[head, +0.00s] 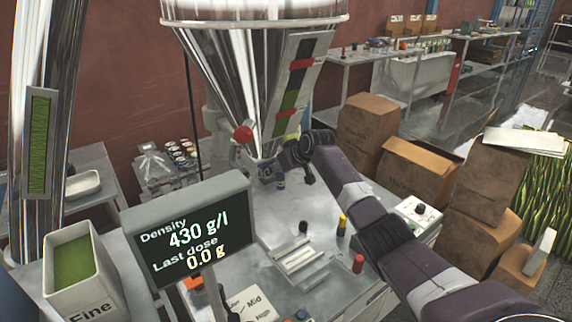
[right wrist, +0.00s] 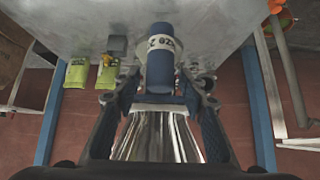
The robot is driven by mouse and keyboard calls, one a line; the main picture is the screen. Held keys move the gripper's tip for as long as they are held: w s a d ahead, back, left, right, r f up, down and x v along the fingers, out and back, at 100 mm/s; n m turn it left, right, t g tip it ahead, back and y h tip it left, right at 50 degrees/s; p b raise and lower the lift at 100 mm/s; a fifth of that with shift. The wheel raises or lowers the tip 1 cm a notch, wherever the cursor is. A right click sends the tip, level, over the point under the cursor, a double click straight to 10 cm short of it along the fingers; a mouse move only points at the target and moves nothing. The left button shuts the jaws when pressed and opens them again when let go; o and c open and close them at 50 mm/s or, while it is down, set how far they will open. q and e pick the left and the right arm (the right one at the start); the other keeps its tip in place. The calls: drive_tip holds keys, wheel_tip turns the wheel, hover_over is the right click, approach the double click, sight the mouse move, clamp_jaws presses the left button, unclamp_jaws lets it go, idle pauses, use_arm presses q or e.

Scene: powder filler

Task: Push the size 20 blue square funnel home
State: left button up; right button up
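The blue square funnel (right wrist: 160,70), with a pale size label that I read only in part, stands out below the hopper's outlet in the right wrist view. Its upper end is near a grey collar under the shiny hopper (right wrist: 158,138). In the head view the funnel (head: 280,181) is small and partly hidden by my right gripper (head: 300,160). In the right wrist view my right gripper (right wrist: 160,88) has its fingers apart, one on each side of the funnel, with gaps showing. I cannot tell whether the funnel is fully seated. My left gripper is not in view.
The hopper (head: 255,70) rises above the metal work table (head: 290,215). A display (head: 190,235) reads density 430 g/l and last dose 0.0 g. Small bottles and a metal tray (head: 298,255) stand on the table. Cardboard boxes (head: 420,165) stand at the right.

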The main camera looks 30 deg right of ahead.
drive_tip(key=v, duration=1.1)
